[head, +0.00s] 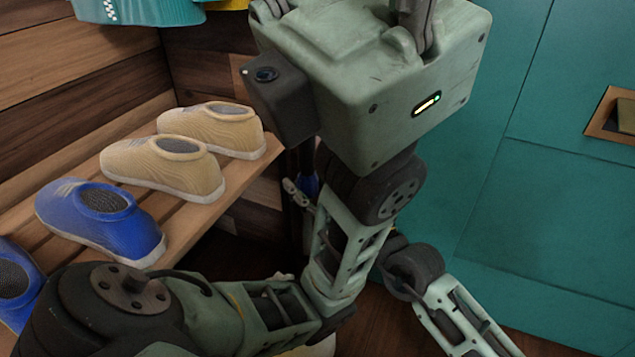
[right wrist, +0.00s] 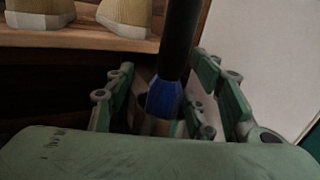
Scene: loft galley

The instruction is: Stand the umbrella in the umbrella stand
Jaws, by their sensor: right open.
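The umbrella (right wrist: 177,45) shows in the right wrist view as an upright dark shaft above a blue part (right wrist: 165,100). It stands between the fingers of my right gripper (right wrist: 172,112), which is open; I cannot tell whether a finger touches it. In the head view only a sliver of blue (head: 311,184) shows behind my arm parts, beside what looks like a fingertip of my right gripper (head: 299,195). The umbrella's lower end is hidden. I cannot make out the umbrella stand in either view. My left gripper cannot be made out.
A wooden slatted shelf (head: 225,183) at the left holds cream shoes (head: 165,165) and blue shoes (head: 105,220); its end is close to the umbrella. Teal cabinet fronts (head: 560,210) fill the right. My own arm links block much of the middle.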

